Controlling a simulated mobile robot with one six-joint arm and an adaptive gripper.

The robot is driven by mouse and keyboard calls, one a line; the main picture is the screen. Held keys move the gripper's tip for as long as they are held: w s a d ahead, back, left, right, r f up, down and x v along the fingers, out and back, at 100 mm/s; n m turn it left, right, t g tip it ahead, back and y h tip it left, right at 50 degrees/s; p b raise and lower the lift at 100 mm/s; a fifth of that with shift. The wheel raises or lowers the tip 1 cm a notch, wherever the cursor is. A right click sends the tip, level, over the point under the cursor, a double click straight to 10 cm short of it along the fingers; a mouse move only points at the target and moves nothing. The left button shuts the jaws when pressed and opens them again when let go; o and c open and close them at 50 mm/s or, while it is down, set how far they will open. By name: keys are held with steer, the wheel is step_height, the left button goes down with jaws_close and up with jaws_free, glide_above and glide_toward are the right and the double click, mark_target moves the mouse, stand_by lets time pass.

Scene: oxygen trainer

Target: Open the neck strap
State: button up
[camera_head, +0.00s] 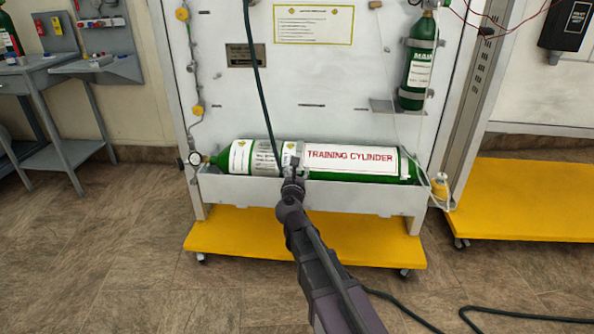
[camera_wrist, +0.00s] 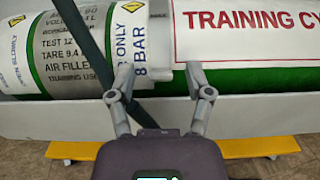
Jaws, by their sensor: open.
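A green cylinder with a "TRAINING CYLINDER" label (camera_head: 350,158) lies in a grey trough; its label also shows in the wrist view (camera_wrist: 250,22). A light grey strap (camera_wrist: 157,38) wraps around the cylinder between the labels, and it also shows in the head view (camera_head: 289,153). No label names it as the neck strap. My gripper (camera_wrist: 158,72) is open and empty, its fingers apart just in front of the strap's lower part. In the head view my gripper (camera_head: 293,170) partly hides the strap. I cannot tell whether it touches anything.
A dark hose (camera_head: 258,80) hangs down past the cylinder left of my gripper. The trough's front wall (camera_head: 240,190) runs below the cylinder. A smaller upright cylinder (camera_head: 418,65) is strapped to the panel at upper right. A yellow base (camera_head: 230,235) on wheels stands below.

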steer(key=shift+w, duration=0.4)
jaws_close()
steer(key=shift+r, duration=0.15)
